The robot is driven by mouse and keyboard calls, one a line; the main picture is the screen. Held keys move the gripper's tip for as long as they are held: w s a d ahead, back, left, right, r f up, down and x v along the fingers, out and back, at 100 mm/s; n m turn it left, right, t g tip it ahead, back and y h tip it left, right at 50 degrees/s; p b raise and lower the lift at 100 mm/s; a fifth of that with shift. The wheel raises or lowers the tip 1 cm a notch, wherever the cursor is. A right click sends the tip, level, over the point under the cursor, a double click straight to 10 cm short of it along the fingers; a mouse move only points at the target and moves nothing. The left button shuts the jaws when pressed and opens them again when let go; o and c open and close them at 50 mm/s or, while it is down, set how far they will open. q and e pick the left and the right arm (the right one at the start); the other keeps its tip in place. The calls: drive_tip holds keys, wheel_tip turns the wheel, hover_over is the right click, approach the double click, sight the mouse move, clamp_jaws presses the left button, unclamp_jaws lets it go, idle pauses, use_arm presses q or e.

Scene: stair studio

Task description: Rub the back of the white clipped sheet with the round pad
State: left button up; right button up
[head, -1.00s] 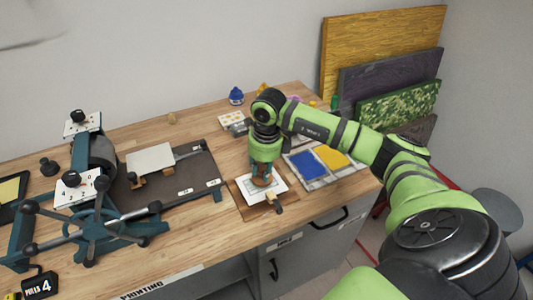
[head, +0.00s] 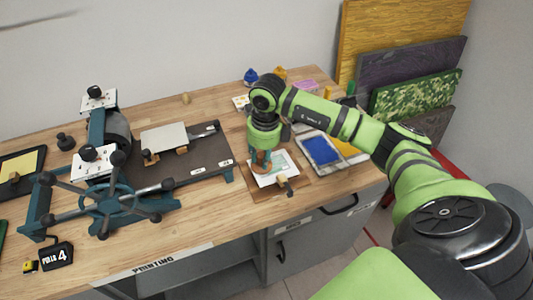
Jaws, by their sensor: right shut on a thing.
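The white sheet (head: 288,170) lies on a brown board (head: 301,186) near the table's front edge. A small wooden clip (head: 282,180) sits at its front edge. A pale green patch shows on the sheet. My right gripper (head: 261,159) points down over the left part of the sheet, shut on the round pad (head: 261,167), a brown disc. The pad is low at the sheet and looks to be touching it; the gripper hides part of both. My left gripper is out of view.
A press with a spoked wheel (head: 108,203) and a dark bed (head: 205,160) stands to the left. A tray with a blue pad (head: 322,150) lies to the right, under my arm. Small pots (head: 251,76) stand at the back.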

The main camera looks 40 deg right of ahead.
drive_tip(key=shift+s+d+f+b, duration=0.1)
drive_tip(key=shift+s+d+b, duration=0.15)
drive_tip(key=shift+d, duration=0.75)
drive_tip(key=shift+s+d+r+b, duration=0.15)
drive_tip(key=shift+d+b, duration=0.25)
drive_tip(key=shift+d, duration=0.55)
drive_tip(key=shift+s+d+f+b, duration=0.15)
drive_tip(key=shift+s+d+b, duration=0.15)
drive_tip(key=shift+d, duration=0.7)
drive_tip(key=shift+s+a, duration=0.2)
drive_tip(key=shift+s, duration=0.35)
drive_tip(key=shift+w+a, duration=0.25)
drive_tip(key=shift+a, duration=0.8)
drive_tip(key=shift+w+a, duration=0.25)
drive_tip(key=shift+a, duration=0.75)
drive_tip(key=shift+a, duration=0.1)
